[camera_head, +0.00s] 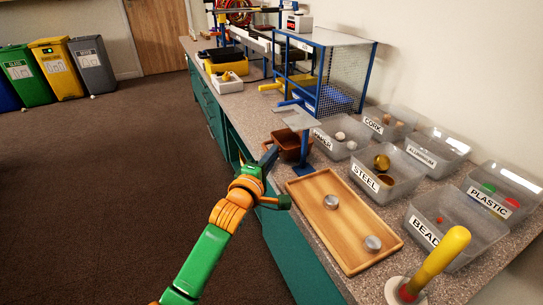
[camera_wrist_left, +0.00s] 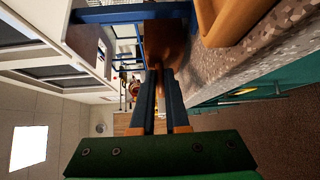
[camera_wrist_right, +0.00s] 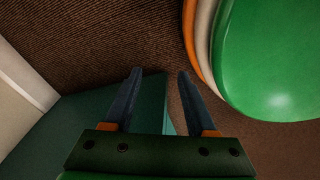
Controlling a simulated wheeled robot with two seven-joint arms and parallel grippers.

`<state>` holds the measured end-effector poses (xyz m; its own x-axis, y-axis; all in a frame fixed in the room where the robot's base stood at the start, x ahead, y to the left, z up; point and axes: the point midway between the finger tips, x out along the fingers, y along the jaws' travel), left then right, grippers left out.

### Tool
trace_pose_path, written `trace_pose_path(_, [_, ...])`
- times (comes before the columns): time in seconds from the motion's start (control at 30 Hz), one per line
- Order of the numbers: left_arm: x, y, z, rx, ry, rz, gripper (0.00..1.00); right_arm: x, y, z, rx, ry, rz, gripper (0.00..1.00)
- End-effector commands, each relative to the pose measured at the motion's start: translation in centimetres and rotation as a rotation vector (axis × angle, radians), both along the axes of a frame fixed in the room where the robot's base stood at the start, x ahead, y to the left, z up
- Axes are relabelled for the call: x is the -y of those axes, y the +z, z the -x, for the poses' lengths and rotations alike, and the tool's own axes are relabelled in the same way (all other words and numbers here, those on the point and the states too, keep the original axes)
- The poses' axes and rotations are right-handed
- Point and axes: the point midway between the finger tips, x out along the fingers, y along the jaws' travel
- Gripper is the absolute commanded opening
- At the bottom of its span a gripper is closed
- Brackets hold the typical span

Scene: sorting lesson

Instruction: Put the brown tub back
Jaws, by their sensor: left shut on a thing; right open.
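The brown tub (camera_head: 284,140) is at the bench's front edge, beside the blue post of a small stand, partly under its grey plate. My left gripper (camera_head: 270,157) reaches it from the front left and is shut on its near side. In the left wrist view the fingers (camera_wrist_left: 160,75) come together at the brown tub wall (camera_wrist_left: 170,42). I cannot tell whether the tub touches the bench. My right gripper (camera_wrist_right: 157,75) is open and empty in the right wrist view, above the floor and a green surface.
The stand's grey plate (camera_head: 297,117) is close above the tub. A wooden tray (camera_head: 318,226) with two metal pieces lies nearer. Labelled clear bins, including the steel bin (camera_head: 386,186), line the wall. A yellow-handled tool (camera_head: 440,262) stands front right. A blue-framed cage (camera_head: 343,80) is behind.

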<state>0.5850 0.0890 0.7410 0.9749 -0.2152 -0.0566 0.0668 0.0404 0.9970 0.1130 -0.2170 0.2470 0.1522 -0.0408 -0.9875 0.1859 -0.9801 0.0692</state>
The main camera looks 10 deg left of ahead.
Motion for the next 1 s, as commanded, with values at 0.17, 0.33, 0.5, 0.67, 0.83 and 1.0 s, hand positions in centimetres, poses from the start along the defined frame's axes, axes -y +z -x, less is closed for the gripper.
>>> trace_pose_path(0.17, [0.0, -0.5, 0.0, 0.000, 0.000, 0.002, 0.00, -0.6, -0.1, 0.0, 0.000, 0.000, -0.009, 0.57])
trace_pose_path(0.33, [0.0, -0.6, 0.0, 0.000, 0.000, 0.001, 0.00, -0.8, -0.1, 0.0, 0.001, 0.000, -0.013, 0.57])
trace_pose_path(0.5, [0.0, -0.6, 0.0, 0.000, 0.000, 0.001, 0.40, -0.7, -0.1, 0.0, 0.000, 0.000, -0.011, 0.57])
trace_pose_path(0.67, [0.0, -0.6, 0.0, 0.000, 0.000, 0.001, 0.47, -0.4, -0.1, 0.0, 0.000, 0.001, -0.006, 0.57])
trace_pose_path(0.83, [0.0, -0.6, 0.1, 0.000, 0.000, 0.001, 0.47, 0.2, 0.0, 0.0, 0.001, 0.002, 0.003, 0.57])
trace_pose_path(1.0, [-0.4, -0.4, 1.7, -0.003, 0.001, 0.002, 0.47, 0.3, 0.7, 0.0, 0.000, 0.003, 0.006, 0.57])
